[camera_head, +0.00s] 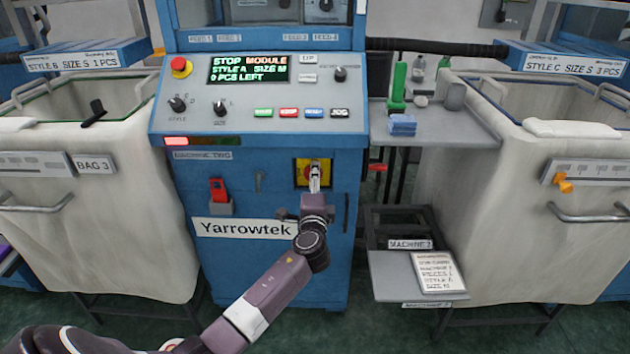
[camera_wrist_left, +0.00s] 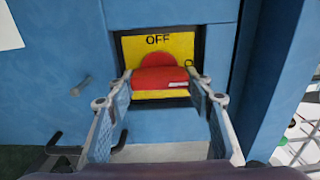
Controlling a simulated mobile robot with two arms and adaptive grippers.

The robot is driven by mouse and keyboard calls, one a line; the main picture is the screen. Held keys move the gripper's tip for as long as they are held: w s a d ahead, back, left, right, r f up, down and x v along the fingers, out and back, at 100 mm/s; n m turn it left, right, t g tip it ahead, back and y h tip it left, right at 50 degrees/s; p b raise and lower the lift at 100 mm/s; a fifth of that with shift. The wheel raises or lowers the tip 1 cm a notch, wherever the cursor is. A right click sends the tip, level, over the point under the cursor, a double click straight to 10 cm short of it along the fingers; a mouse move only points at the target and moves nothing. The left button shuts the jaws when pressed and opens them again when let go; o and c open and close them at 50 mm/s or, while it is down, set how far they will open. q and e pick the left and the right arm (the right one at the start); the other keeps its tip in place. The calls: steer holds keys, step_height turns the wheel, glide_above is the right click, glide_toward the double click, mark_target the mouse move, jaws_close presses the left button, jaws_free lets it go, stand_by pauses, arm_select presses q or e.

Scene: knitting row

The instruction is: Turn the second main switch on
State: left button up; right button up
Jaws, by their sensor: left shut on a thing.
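The main switch is a red rotary knob (camera_wrist_left: 160,77) on a yellow plate (camera_wrist_left: 130,46), set in the blue front of the machine marked Yarrowtek. OFF is printed above the knob, and part of another letter shows to its right. In the head view, the yellow plate (camera_head: 299,170) is partly covered by my left gripper (camera_head: 314,170). My left gripper's fingers in the wrist view (camera_wrist_left: 158,88) sit on both sides of the knob's bar and are shut on it. A white mark shows on the bar's right part. My right gripper is not in view.
Above is a sloped control panel (camera_head: 330,118) with a lit display (camera_head: 248,69) and a red stop button (camera_head: 180,66). A red-handled device (camera_head: 218,189) is left of the switch. Cloth bins (camera_head: 110,210) flank the machine. A shelf with a card (camera_head: 434,272) stands at right.

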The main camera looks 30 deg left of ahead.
arm_select(q)
steer(key=o, duration=0.9)
steer(key=v, duration=1.2)
steer(key=shift+f, duration=0.1)
